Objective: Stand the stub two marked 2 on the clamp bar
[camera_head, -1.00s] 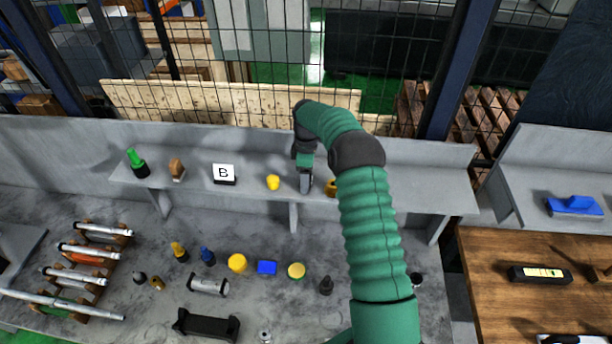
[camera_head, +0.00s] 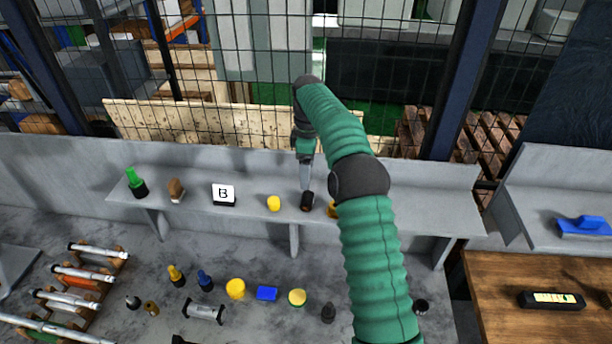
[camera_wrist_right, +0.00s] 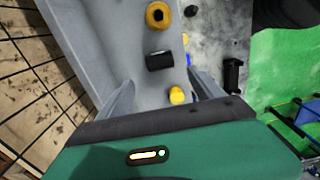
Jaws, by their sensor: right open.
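A small dark cylinder (camera_head: 307,202) is on the grey raised shelf, and it also shows in the right wrist view (camera_wrist_right: 160,61). I cannot read a 2 on it, and cannot tell surely whether it stands or lies. My right gripper (camera_head: 306,184) is just above it with its fingers pointing down. In the wrist view the right gripper (camera_wrist_right: 163,88) has its fingers spread and nothing between them held. I cannot single out the clamp bar by name; a black bracket (camera_head: 182,340) is cut off at the bottom edge. My left gripper is out of view.
A yellow piece (camera_head: 273,203) and an orange ring (camera_wrist_right: 158,15) flank the dark cylinder closely. A B sign (camera_head: 223,194), brown piece (camera_head: 176,189) and green bottle (camera_head: 136,183) stand further left. Several small parts lie on the bench below. A mesh fence (camera_head: 250,90) is behind.

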